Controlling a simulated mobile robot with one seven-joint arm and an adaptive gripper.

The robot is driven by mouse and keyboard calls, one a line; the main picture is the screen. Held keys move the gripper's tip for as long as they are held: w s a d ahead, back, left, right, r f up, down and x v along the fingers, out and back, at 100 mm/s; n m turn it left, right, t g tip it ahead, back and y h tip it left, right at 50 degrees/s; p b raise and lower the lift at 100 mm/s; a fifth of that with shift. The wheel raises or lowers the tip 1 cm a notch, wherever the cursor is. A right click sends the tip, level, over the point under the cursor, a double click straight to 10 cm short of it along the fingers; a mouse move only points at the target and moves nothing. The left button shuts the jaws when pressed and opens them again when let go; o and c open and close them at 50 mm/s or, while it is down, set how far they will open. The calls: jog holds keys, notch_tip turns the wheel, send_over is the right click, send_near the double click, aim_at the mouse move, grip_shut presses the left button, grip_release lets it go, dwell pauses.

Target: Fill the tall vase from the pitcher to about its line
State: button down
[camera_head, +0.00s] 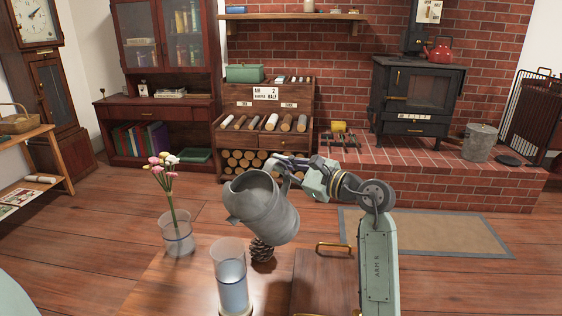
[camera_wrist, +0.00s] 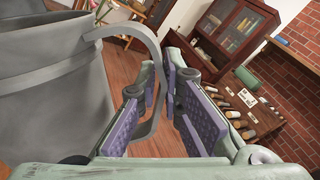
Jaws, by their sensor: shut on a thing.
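The grey metal pitcher (camera_head: 265,212) is held in the air, tilted to the left, with its spout low and close above the rim of the tall vase. My gripper (camera_head: 291,172) is shut on the pitcher's handle; in the wrist view the purple pads of my gripper (camera_wrist: 160,100) stand either side of the handle (camera_wrist: 150,55). The tall clear vase (camera_head: 231,285) stands upright on the table, with bluish water in its lower part. Its line cannot be told clearly from the water surface. No falling stream shows.
A shorter glass vase (camera_head: 178,238) with pink and white flowers stands to the left. A pine cone (camera_head: 262,249) sits right behind the tall vase. A wooden box or board with a brass handle (camera_head: 333,247) lies to the right on the wooden table (camera_head: 172,285).

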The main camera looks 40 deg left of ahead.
jog(key=shift+w+r+m+p, duration=0.15)
jog(key=shift+m+p, duration=0.25)
jog(key=shift+p, duration=0.45)
jog(key=shift+m+p, duration=0.4)
jog(key=shift+p, duration=0.35)
jog(key=m+p, duration=0.1)
jog(key=f+m+p, duration=0.1)
jog(key=p, duration=0.1)
jog(key=shift+w, duration=0.3)
jog(key=m+p, duration=0.2)
jog(key=shift+s+d+r+p, duration=0.1)
jog(key=shift+s+p, duration=0.15)
jog(key=shift+p, duration=0.15)
jog(key=shift+s+m+p, duration=0.1)
jog(key=shift+m+p, duration=0.2)
jog(key=shift+m, duration=0.1)
